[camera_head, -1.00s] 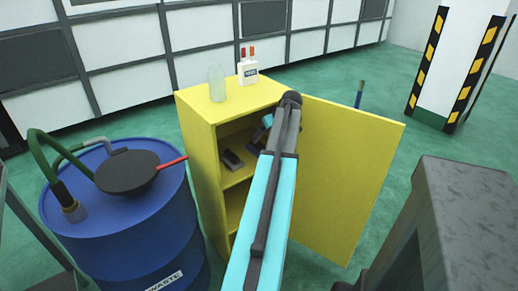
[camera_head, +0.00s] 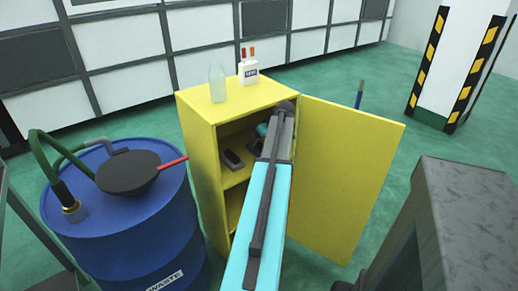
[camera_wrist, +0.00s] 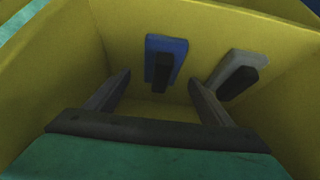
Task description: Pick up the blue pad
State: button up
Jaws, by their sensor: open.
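The blue pad (camera_wrist: 179,46) lies on a shelf inside the yellow cabinet (camera_head: 200,140), with a dark block-like handle on it. In the wrist view it sits ahead of my gripper (camera_wrist: 158,92), between the lines of the two fingers and apart from them. My gripper is open and empty. The blue pad cannot be made out clearly there.
A grey pad (camera_wrist: 238,70) with a dark handle lies right of the blue pad, near the right finger. The cabinet door (camera_head: 345,180) stands open at the right. A clear bottle (camera_head: 217,84) and a white container (camera_head: 248,72) stand on top. A blue drum (camera_head: 140,235) stands left.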

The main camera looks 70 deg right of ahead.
aim_at(259, 143)
jog(key=shift+p+x, duration=0.3)
jog(key=shift+x, duration=2)
jog(key=shift+a, duration=0.1)
jog(key=c, duration=1.2)
jog(key=shift+o, duration=0.2)
jog(key=shift+w+r, duration=0.1)
